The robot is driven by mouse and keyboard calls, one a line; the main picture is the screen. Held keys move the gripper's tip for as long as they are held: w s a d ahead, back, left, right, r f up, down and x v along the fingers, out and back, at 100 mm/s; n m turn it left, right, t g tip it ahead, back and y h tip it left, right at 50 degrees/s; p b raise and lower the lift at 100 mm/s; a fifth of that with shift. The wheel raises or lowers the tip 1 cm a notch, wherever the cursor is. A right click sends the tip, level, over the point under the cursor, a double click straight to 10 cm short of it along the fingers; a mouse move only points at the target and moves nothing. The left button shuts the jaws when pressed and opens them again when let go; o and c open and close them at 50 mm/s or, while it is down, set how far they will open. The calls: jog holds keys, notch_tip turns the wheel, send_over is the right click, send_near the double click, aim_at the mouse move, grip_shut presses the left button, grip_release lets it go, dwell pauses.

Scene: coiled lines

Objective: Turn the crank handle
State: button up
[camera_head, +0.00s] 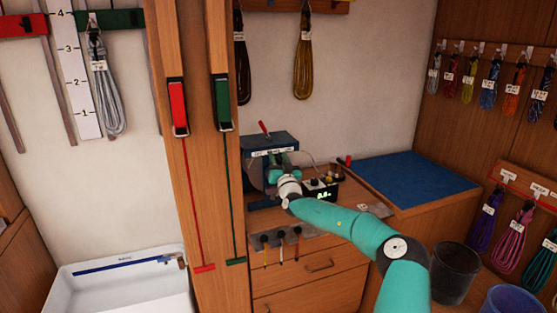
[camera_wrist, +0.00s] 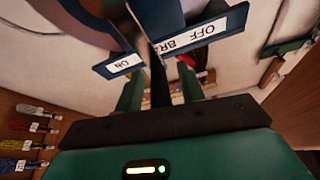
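The blue device (camera_head: 272,143) stands on the wooden cabinet, with a red-tipped lever (camera_head: 264,128) on top and a white label strip. In the wrist view its label plate (camera_wrist: 205,32) reads "OFF", "BR…" and "ON", upside down. My gripper (camera_head: 272,176) is at the front of the device in the head view and hides much of it. In the wrist view the two green fingers of my gripper (camera_wrist: 160,92) stand apart. A dark bar (camera_wrist: 156,70) runs down between them; I cannot tell whether they touch it. I cannot clearly make out the crank handle.
A blue mat (camera_head: 413,180) lies on the right-hand counter. Wooden posts (camera_head: 205,150) stand on the left, near a white basin (camera_head: 75,270). A dark bin (camera_head: 455,272) is at lower right.

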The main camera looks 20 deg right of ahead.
jog(key=shift+f, duration=0.15)
jog(key=v, duration=1.3)
jog(key=shift+s, duration=0.4)
